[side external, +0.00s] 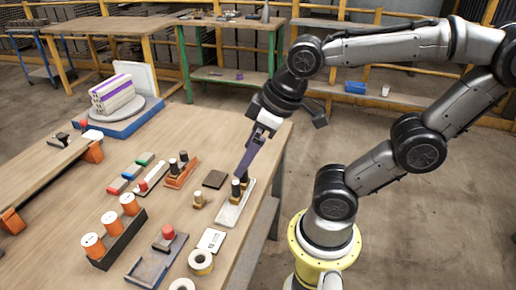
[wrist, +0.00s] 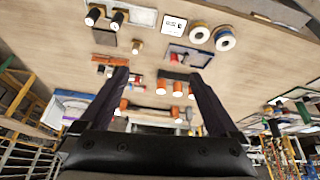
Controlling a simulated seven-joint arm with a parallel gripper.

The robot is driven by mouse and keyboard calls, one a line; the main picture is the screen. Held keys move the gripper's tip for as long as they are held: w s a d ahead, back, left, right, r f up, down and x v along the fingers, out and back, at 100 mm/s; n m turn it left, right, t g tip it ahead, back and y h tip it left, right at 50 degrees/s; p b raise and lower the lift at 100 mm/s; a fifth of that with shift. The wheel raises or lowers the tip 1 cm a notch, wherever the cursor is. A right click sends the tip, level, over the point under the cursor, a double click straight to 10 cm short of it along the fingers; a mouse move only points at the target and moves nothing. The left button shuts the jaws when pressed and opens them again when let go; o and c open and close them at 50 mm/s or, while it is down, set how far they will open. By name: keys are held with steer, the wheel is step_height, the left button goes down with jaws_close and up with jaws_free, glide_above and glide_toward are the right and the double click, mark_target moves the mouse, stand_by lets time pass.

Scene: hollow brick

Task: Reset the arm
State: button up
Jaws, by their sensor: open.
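My gripper (side external: 240,174) hangs at the near right edge of the workbench, pointing down. Its long purple fingers show edge-on in the side view, just behind or above a pale plate (side external: 230,214) carrying dark-topped pegs. I cannot tell the exact gap. In the wrist view my gripper (wrist: 158,76) has its two dark fingers wide apart, with nothing held between them. The purple-and-white hollow brick (side external: 117,95) rests on a round grey turntable (side external: 146,110) at the far left of the bench.
Tape rolls (side external: 201,261), a white card (side external: 211,240) and a dark square pad (side external: 214,179) lie nearby. An orange holder (side external: 181,175) carries dark pegs. The air above the bench's middle is clear.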

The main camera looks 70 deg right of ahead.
steer(key=shift+s+d+m+t, duration=0.3)
steer(key=shift+s+d+m, duration=0.35)
steer(key=shift+s, duration=0.2)
stand_by(0.7)
